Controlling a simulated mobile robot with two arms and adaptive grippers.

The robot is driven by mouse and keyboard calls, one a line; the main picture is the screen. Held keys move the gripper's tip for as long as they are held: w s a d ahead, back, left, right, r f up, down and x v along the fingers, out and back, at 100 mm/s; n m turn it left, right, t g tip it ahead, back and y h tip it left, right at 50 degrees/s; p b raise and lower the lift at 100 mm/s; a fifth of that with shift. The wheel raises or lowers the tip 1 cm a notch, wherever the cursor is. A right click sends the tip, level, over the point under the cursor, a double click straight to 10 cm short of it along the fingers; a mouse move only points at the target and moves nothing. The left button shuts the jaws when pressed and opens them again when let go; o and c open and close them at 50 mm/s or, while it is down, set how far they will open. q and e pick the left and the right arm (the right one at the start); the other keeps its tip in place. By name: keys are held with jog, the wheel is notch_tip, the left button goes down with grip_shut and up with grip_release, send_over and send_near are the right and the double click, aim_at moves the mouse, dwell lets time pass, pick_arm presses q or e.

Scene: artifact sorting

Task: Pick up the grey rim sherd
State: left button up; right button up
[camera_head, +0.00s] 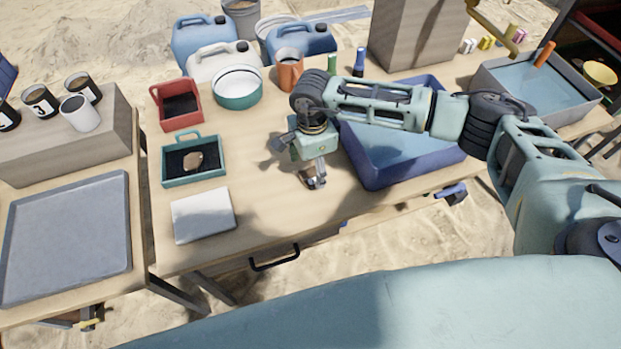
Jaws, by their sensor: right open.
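My right gripper (314,180) points down over the bare middle of the wooden table, left of the blue tray (385,180). It is open. I cannot make out a grey rim sherd for certain; the small greyish shapes at the fingertips are too small to tell apart from the fingers. A tan-brown sherd (193,160) lies on the dark lining of the teal handled tray (177,180), to the left of the gripper and apart from it. My left gripper is not in view.
A red handled tray (166,122), a white and teal bowl (238,88) and an orange mug (290,72) stand behind. A pale flat slab (203,215) lies in front of the teal tray. A grey tray (70,240) lies at left. Table around the gripper is clear.

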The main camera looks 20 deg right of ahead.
aim_at(311, 177)
notch_tip(311, 177, down, 3)
jog(key=shift+w+a+f+b, duration=0.1)
jog(key=shift+w+f+b, duration=0.1)
jog(key=shift+b, duration=0.4)
jog(key=shift+r, duration=0.1)
jog(key=shift+c, duration=0.9)
jog(key=c, duration=1)
